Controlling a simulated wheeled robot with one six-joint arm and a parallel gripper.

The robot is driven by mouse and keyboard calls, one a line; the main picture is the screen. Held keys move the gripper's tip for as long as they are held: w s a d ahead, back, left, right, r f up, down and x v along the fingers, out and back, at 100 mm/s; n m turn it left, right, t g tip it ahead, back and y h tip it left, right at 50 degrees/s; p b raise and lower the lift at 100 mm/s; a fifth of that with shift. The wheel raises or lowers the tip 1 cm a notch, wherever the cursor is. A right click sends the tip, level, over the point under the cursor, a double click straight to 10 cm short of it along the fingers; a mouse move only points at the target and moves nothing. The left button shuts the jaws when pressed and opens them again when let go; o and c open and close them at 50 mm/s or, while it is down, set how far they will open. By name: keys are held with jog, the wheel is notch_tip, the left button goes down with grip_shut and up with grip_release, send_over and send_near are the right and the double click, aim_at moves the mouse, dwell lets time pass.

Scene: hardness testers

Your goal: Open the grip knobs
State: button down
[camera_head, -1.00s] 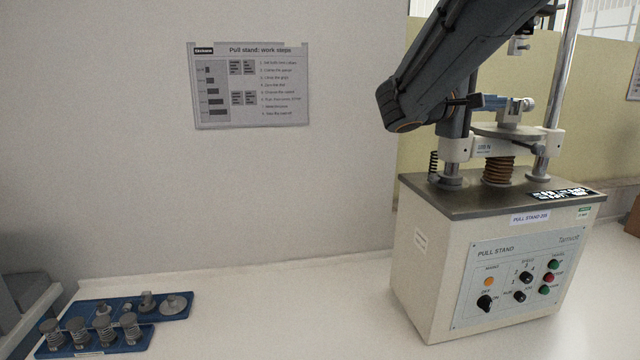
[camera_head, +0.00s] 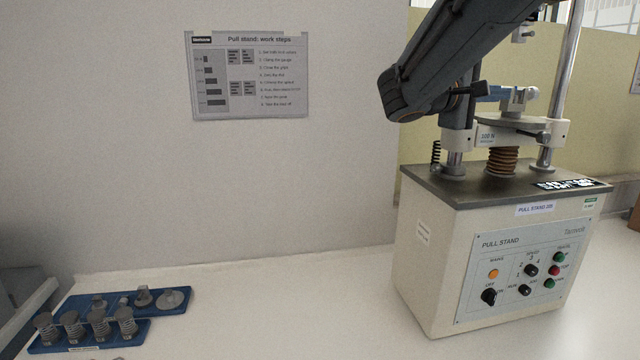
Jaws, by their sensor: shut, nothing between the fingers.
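The pull stand (camera_head: 460,215) is a cream cabinet with a dark top plate and two upright columns, at the right. A lower grip (camera_head: 515,96), blue and grey, sits on a round plate (camera_head: 510,119) between the columns. My dark arm crosses in front of the left column from the top edge.
A blue tray (camera_head: 140,322) with several grey fixtures lies on the white bench at the lower left. A work-steps sheet (camera_head: 249,75) hangs on the wall. The bench between tray and stand is clear. The stand's front panel (camera_head: 522,270) has dials and coloured buttons.

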jog(key=shift+w+f+b, duration=0.1)
jog(key=shift+f+b, duration=0.45)
jog(key=shift+b, duration=1.05)
jog(key=shift+s+f+b, duration=0.1)
jog(key=shift+s+b, duration=0.3)
jog(key=shift+b, duration=0.1)
jog(key=v, duration=0.3)
jog(key=w+v, duration=0.1)
jog(key=v, duration=0.1)
jog(key=shift+a+b, duration=0.4)
jog(key=shift+a, duration=0.25)
